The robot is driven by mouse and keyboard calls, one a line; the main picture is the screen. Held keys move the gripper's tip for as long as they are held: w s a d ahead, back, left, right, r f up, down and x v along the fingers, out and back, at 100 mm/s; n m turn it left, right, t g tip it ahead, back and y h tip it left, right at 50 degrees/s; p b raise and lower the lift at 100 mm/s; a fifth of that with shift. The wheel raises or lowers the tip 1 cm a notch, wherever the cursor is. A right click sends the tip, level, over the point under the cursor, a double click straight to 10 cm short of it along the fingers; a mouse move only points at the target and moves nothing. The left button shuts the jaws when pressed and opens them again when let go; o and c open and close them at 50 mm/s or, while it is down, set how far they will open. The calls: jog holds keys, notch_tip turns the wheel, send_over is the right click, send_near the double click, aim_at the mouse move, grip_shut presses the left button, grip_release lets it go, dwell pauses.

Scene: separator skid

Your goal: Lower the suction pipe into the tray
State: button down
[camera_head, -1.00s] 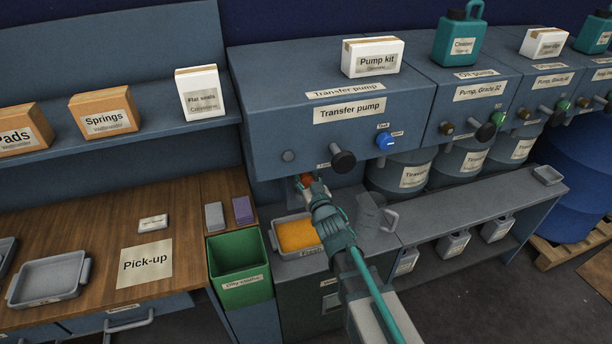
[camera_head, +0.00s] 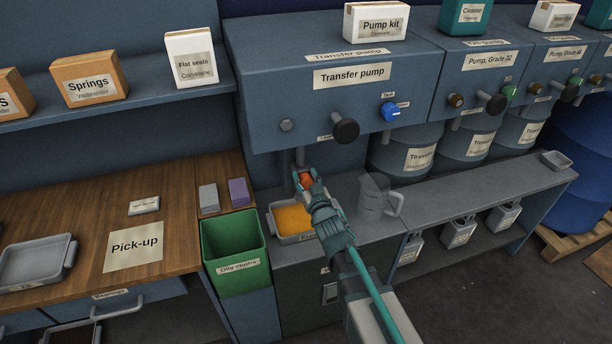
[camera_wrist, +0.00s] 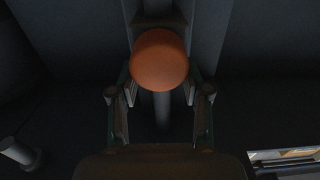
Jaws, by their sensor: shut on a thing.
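The suction pipe (camera_head: 300,157) is a grey upright tube under the transfer pump housing (camera_head: 352,75), with a round orange knob (camera_head: 306,180). My gripper (camera_head: 306,186) is shut on that knob. In the wrist view the knob (camera_wrist: 160,60) sits between the two fingers, and part of the pipe (camera_wrist: 162,110) shows below it. The tray (camera_head: 274,232), holding orange-yellow liquid, stands on the grey bench below and slightly left of my gripper. My gripper and the knob hide the pipe's lower part in the head view, so I cannot tell whether it reaches the tray.
A clear jug (camera_head: 372,195) stands right of my gripper. A black knob (camera_head: 345,129) and a blue valve knob (camera_head: 390,111) project from the pump front. The green oily-cloths bin (camera_head: 235,255) is left of the bench.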

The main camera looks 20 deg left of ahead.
notch_tip(320, 180, down, 8)
jog(key=b, duration=0.5)
jog(key=shift+w+r, duration=0.15)
jog(key=shift+w, duration=0.05)
jog(key=shift+a, duration=0.1)
jog(key=c, duration=1)
grip_release()
jog(key=o, duration=0.5)
jog(key=shift+w, duration=0.1)
jog(key=v, duration=0.7)
jog(key=shift+s, duration=0.3)
